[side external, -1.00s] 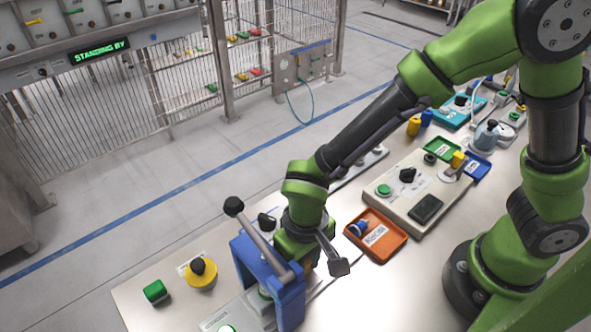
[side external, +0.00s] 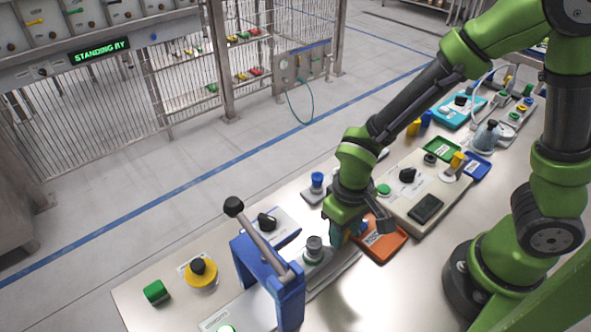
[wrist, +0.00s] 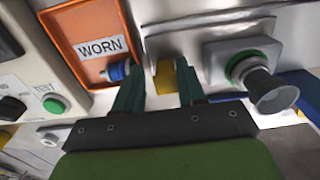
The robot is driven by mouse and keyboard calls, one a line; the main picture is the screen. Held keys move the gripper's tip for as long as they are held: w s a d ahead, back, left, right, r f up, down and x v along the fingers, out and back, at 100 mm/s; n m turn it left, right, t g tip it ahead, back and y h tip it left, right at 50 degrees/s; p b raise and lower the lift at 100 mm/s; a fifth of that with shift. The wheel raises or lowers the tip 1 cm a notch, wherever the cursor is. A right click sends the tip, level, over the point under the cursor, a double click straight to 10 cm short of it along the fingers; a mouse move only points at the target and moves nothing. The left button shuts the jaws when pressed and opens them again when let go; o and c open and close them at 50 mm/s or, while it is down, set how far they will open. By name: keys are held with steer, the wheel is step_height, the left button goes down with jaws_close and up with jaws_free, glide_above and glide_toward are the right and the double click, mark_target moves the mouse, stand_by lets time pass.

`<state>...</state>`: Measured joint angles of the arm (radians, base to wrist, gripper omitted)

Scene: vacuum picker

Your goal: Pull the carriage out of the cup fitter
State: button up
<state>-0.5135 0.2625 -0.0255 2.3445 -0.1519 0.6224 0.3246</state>
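The cup fitter (side external: 238,252) is a blue frame with a black-knobbed lever at the front left in the side view. Its carriage (side external: 318,260), a grey block with a dark grey cup and green ring, is on the rail outside the frame, to its right. The carriage also shows at the right in the wrist view (wrist: 220,58). A yellow handle (wrist: 164,82) lies between the fingers of my gripper (wrist: 160,75). The fingers are drawn in and appear shut on it, though a narrow gap shows on its left side. My gripper's wrist hides part of the handle in the side view.
An orange tray (side external: 392,246) labelled WORN, holding a blue cup (wrist: 118,71), lies close beside my gripper. The test box (side external: 440,186) stands behind it. A yellow knob (side external: 199,272) and green cylinder (side external: 155,291) are at the far left.

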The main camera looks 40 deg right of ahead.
steer(key=shift+o, duration=0.7)
steer(key=shift+a, duration=0.1)
steer(key=shift+r, duration=0.15)
step_height(320, 180, up, 17)
steer(key=shift+f, duration=0.2)
steer(key=s+d+r+m+t+y, duration=0.2)
steer(key=d+r+m+t, duration=0.2)
steer(key=d+t, duration=0.3)
steer(key=d+r, duration=0.1)
steer(key=d, duration=0.2)
steer(key=shift+d, duration=0.2)
stand_by(0.3)
